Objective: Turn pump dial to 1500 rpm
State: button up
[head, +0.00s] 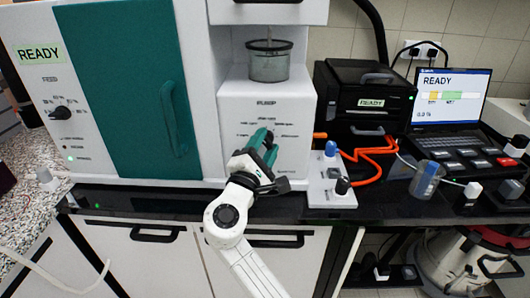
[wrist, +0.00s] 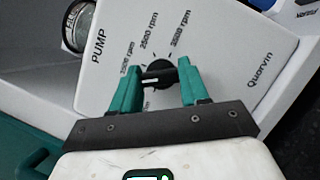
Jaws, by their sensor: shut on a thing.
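The pump dial (wrist: 158,73) is a black knob on the white pump panel (wrist: 240,45), which reads "PUMP" and "Quorvin". My gripper (wrist: 160,78) has its two teal fingers on either side of the dial, shut on it. A pale mark shows on the knob's left side, but its exact setting is hard to read. Rpm labels fan out around the knob; the left one looks like 1500, with higher values further right. In the head view, my gripper (head: 262,150) is at the white pump front (head: 240,112) and hides the dial.
A metal sieve cup (head: 268,62) stands above the pump panel. To the right are a white valve block (head: 333,190) with orange tubing (head: 368,160), a black unit (head: 362,92), and a laptop (head: 452,95) showing READY. A teal-doored cabinet (head: 125,80) stands left.

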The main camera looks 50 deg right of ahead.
jog(key=m+g, duration=0.1)
jog(key=m, duration=0.2)
jog(key=m+y+b, duration=0.1)
jog(key=m, duration=0.2)
jog(key=shift+g+y+b, duration=0.3)
jog(key=shift+g, duration=0.1)
jog(key=shift+m, duration=0.5)
jog(key=o, duration=1.1)
jog(key=shift+c, duration=0.2)
jog(key=shift+a, duration=0.1)
jog(key=b+v, duration=0.1)
jog(key=v, duration=0.9)
jog(key=shift+a+r, duration=0.15)
jog(key=shift+a, duration=0.2)
jog(key=shift+s, duration=0.15)
